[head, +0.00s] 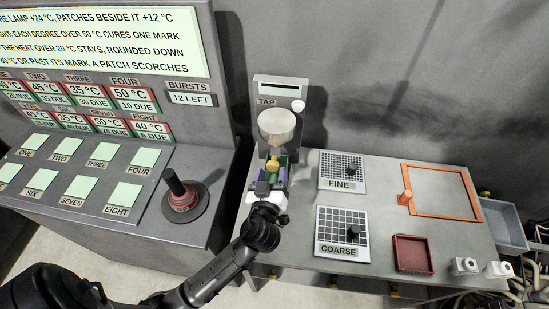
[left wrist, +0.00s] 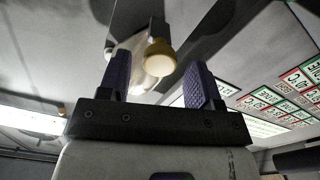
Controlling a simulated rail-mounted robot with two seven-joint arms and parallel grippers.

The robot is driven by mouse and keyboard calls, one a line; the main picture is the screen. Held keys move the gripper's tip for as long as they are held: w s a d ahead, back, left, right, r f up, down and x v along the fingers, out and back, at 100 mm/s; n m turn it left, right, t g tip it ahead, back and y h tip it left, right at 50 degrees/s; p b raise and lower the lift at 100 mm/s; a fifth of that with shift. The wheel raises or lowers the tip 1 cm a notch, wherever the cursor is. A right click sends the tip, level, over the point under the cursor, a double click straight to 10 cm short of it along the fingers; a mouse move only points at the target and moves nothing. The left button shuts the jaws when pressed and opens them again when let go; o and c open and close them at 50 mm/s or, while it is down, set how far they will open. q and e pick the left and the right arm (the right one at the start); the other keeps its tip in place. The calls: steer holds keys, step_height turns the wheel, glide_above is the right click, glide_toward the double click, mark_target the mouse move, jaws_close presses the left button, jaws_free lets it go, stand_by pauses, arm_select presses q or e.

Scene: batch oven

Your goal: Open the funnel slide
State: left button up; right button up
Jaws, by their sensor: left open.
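The funnel (head: 277,124), a pale cup, sits under the tap unit (head: 280,88) at the back of the bench. A yellow knob (head: 272,164) shows just below it, likely the handle of the slide; the slide itself is mostly hidden by my gripper. My left gripper (head: 271,179) is open in front of the funnel, with its purple fingers pointing toward the knob. In the left wrist view the knob (left wrist: 160,57) appears between and a little beyond the fingertips. I cannot tell whether the fingers touch it. My right gripper is in neither view.
Right of the gripper lie the fine sieve (head: 342,165) and the coarse sieve (head: 342,230), each with a black knob. Further right are an orange frame (head: 440,215) and a red tray (head: 412,254). The control panel (head: 90,170) with a joystick (head: 180,192) stands left.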

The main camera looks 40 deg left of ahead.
mark_target(274, 160)
arm_select(q)
steer(key=shift+x, duration=2.65)
jaws_close()
